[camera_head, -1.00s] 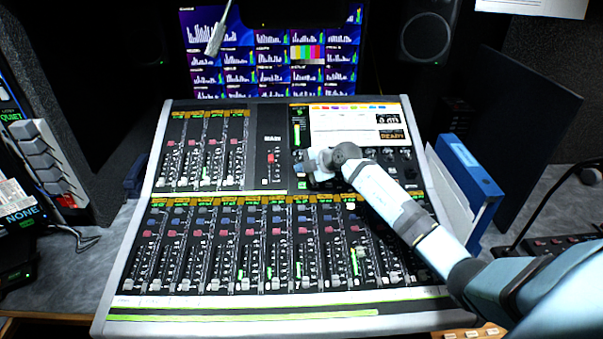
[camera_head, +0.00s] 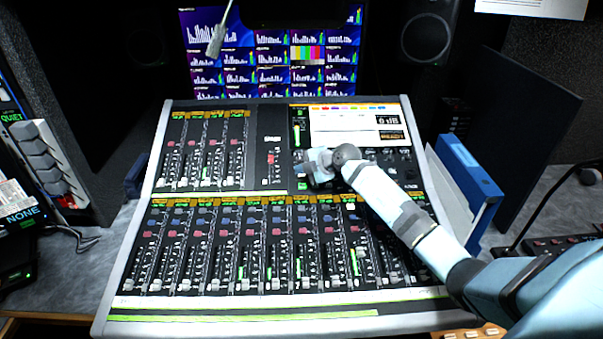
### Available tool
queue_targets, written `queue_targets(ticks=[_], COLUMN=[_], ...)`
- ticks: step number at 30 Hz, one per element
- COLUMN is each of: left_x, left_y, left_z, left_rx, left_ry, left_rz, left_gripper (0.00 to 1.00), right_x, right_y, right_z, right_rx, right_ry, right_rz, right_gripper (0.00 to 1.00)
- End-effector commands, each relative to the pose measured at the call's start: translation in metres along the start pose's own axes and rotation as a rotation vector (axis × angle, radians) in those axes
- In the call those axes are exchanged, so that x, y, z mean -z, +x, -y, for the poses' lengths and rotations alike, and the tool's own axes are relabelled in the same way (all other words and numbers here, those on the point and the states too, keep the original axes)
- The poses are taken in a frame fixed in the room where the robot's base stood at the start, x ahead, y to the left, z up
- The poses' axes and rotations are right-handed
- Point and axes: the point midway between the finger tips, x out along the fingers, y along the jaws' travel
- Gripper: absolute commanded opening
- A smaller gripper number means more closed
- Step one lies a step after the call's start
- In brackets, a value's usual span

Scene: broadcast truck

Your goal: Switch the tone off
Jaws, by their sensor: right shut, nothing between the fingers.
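The mixing console (camera_head: 180,328) fills the middle of the desk, with rows of faders and small buttons. Its white screen (camera_head: 345,122) at the upper right shows dark labels at its right side, one reading about "0 dB", another "READY". My right gripper (camera_head: 312,182) is shut and empty, at the left part of the control area below that screen, by the gap between screen and lower fader row. The gripper and wrist hide the controls beneath them. I cannot tell whether the fingertips touch a button. No switch clearly labelled for the tone is readable. My left gripper is not in view.
A monitor (camera_head: 235,75) with many small panels, one of colour bars, stands behind the console. A microphone (camera_head: 214,42) hangs before it. A blue binder (camera_head: 468,175) stands right of the console, a speaker (camera_head: 427,38) behind. Grey knobs (camera_head: 40,155) sit at left.

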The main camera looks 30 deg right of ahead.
Motion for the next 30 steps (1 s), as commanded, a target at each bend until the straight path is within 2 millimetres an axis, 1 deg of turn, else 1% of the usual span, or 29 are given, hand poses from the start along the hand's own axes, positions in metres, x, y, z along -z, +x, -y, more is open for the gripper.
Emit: queue_targets(ticks=[30], left_x=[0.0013], left_y=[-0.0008], left_z=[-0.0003], left_rx=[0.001], left_ry=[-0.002], left_rz=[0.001], left_gripper=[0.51], right_x=[-0.0051], right_y=[0.0072], right_z=[0.0053], right_rx=[0.001], right_ry=[0.001], right_rz=[-0.001], right_gripper=[0.00])
